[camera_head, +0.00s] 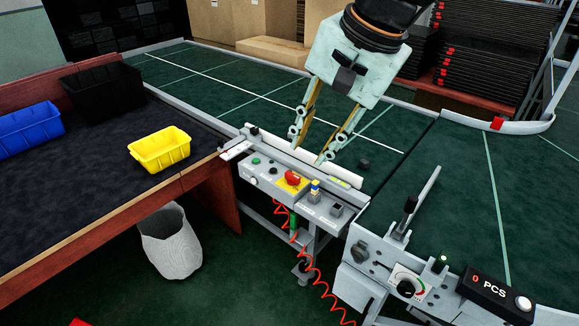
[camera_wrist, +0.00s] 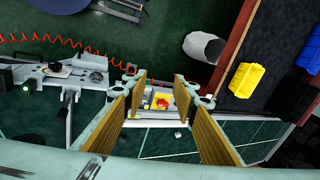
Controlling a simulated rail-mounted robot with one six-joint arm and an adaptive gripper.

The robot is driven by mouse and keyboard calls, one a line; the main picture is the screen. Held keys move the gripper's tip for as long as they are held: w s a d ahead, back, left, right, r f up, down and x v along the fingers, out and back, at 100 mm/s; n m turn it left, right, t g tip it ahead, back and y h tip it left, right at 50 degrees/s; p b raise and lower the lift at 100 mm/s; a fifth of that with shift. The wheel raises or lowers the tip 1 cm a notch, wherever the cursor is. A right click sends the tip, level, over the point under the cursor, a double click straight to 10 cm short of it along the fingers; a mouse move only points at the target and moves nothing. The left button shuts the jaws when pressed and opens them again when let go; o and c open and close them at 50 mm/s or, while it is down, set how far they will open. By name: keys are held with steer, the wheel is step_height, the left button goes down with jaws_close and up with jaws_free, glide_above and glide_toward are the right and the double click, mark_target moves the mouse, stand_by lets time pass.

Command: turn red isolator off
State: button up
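The red isolator (camera_head: 293,178) is a red knob on a yellow plate, on a grey control box (camera_head: 262,183) at the conveyor's edge. In the wrist view the red isolator (camera_wrist: 163,103) shows between the fingers, further off. My gripper (camera_head: 312,150) is above and behind the box, its fingers spread and pointing down. In the wrist view my gripper (camera_wrist: 160,85) is open with nothing between its fingertips. It appears apart from the isolator. The knob's exact turn angle is too small to tell.
A blue-and-yellow part (camera_head: 315,188) and a small dark block (camera_head: 337,208) sit right of the isolator. A guide rail (camera_head: 300,160) runs behind the box. A yellow bin (camera_head: 160,150) stands on the left bench. A counter box (camera_head: 497,290) is at front right.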

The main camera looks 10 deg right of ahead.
steer(key=w+f+m+p, duration=0.25)
steer(key=w+m, duration=0.25)
steer(key=w, duration=0.6)
steer(key=m+p, duration=0.6)
steer(key=m, duration=0.9)
glide_above(293, 175)
steer(key=s+d, duration=0.4)
step_height(293, 175, down, 25)
steer(key=shift+s+a, duration=0.2)
steer(key=shift+a, duration=0.05)
steer(key=shift+a+b+x, duration=0.2)
steer(key=shift+b+x, duration=1.85)
steer(key=shift+x, duration=4.8)
steer(key=shift+w+r, duration=0.1)
steer(key=shift+c, duration=0.4)
steer(key=c, duration=0.8)
